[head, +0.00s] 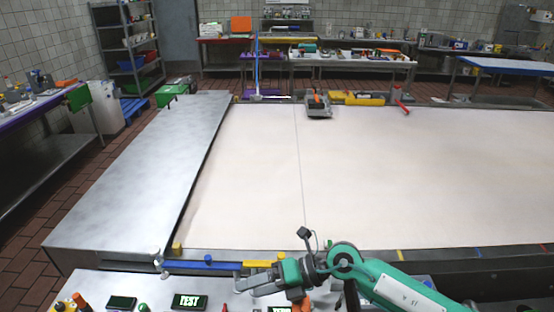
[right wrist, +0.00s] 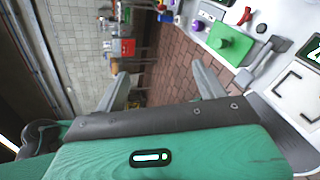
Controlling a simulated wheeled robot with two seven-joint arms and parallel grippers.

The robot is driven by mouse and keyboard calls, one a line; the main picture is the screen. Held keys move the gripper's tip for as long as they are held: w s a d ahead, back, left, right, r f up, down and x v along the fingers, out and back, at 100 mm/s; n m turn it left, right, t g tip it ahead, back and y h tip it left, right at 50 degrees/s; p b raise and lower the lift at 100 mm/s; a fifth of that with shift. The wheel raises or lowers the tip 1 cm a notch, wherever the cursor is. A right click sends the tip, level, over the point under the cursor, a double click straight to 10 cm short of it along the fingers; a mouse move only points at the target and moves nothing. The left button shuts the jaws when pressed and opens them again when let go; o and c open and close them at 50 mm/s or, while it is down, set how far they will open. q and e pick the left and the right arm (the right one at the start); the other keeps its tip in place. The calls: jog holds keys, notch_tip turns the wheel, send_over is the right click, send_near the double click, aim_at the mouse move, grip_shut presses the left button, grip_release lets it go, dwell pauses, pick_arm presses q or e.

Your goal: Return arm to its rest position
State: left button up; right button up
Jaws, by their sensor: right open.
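My right arm (head: 390,285), teal with dark joints, comes in from the lower right of the head view. Its right gripper (head: 243,284) is over the near edge of the work area, by the panel with small displays. In the right wrist view the right gripper (right wrist: 160,80) has its two grey fingers wide apart. Only brick floor and background show between them, so it is open and empty. My left arm and left gripper are not in view.
A wide pale work surface (head: 250,165) with a seam is clear in the middle. A bare steel table (head: 140,150) adjoins on the left. A blue bar (head: 205,266) and display panel (head: 190,301) lie near the gripper. A grey device (head: 318,107) and red-handled tool (head: 401,102) sit at the far edge.

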notch_tip(320, 180, up, 11)
jog(key=m+t+y, duration=0.7)
jog(key=m, duration=0.1)
jog(key=w+d+r+m+t+h, duration=0.25)
jog(key=w+d+m+t, duration=0.2)
jog(key=m+t, duration=0.45)
jog(key=s+d+f+m+h, duration=0.3)
jog(key=d+f+m+h, duration=1.4)
jog(key=d+m+h, duration=0.15)
jog(key=s+d+f+m+g, duration=0.25)
jog(key=s+f+g, duration=0.35)
jog(key=s, duration=0.5)
jog(key=s+d+f+m+g, duration=0.1)
jog(key=s+d+f+g, duration=0.35)
jog(key=s, duration=0.55)
notch_tip(320, 180, down, 35)
jog(key=a+g+b, duration=0.1)
jog(key=g+b, duration=0.1)
jog(key=b, duration=0.1)
jog(key=s+d+f+b, duration=0.1)
jog(key=s+d+f, duration=0.2)
jog(key=s+f, duration=1.6)
jog(key=shift+s+d+f+g+y+b, duration=0.15)
jog(key=shift+s+f+g+y+b, duration=0.25)
jog(key=shift+f, duration=0.55)
